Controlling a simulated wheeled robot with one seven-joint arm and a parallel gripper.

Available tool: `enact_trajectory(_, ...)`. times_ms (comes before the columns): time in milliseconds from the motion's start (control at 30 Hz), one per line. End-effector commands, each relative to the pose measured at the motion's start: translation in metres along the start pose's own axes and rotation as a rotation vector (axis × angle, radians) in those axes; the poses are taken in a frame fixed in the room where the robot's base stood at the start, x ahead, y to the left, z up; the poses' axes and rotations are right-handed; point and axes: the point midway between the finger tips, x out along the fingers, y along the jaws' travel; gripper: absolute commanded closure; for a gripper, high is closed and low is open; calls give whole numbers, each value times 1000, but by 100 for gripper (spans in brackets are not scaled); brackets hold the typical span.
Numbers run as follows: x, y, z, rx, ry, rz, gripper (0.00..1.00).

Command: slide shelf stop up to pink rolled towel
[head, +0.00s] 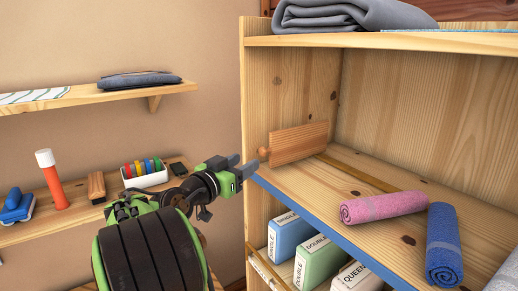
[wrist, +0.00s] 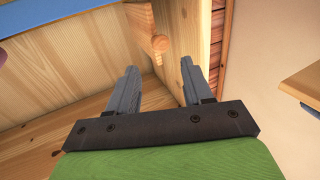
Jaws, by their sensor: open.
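The shelf stop (head: 297,143) is an upright wooden panel with a round knob (head: 264,152), standing near the left side of the cabinet's middle shelf. The pink rolled towel (head: 383,207) lies on the same shelf to its right, with bare shelf between them. My gripper (head: 245,168) is at the cabinet's left front edge, just left of the knob. In the wrist view my gripper (wrist: 158,88) is open and empty, and the knob (wrist: 159,43) shows beyond and between the fingertips, apart from them.
A blue rolled towel (head: 444,245) lies right of the pink one. A blue strip (head: 330,238) edges the shelf front. A thin wooden rail (head: 355,172) runs along the shelf behind the towels. Labelled boxes (head: 320,259) stand below. Wall shelves (head: 75,212) are at left.

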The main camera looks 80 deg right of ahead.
Motion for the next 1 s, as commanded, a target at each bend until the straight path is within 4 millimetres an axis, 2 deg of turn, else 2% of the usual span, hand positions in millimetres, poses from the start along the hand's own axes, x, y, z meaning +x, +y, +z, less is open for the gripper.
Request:
enact_trajectory(33,14,1,-3,-2,0,6,50)
enact_trajectory(200,56,1,-3,-1,-1,4,50)
enact_trajectory(400,92,0,-2,-2,-2,1,50)
enact_trajectory(533,100,-1,-1,-1,-1,-3,50)
enact_trajectory(733,100,-1,0,-1,-1,-3,50)
enact_trajectory(767,100,-1,0,-1,-1,-3,51)
enact_trajectory(1000,100,-1,0,-1,-1,-4,88)
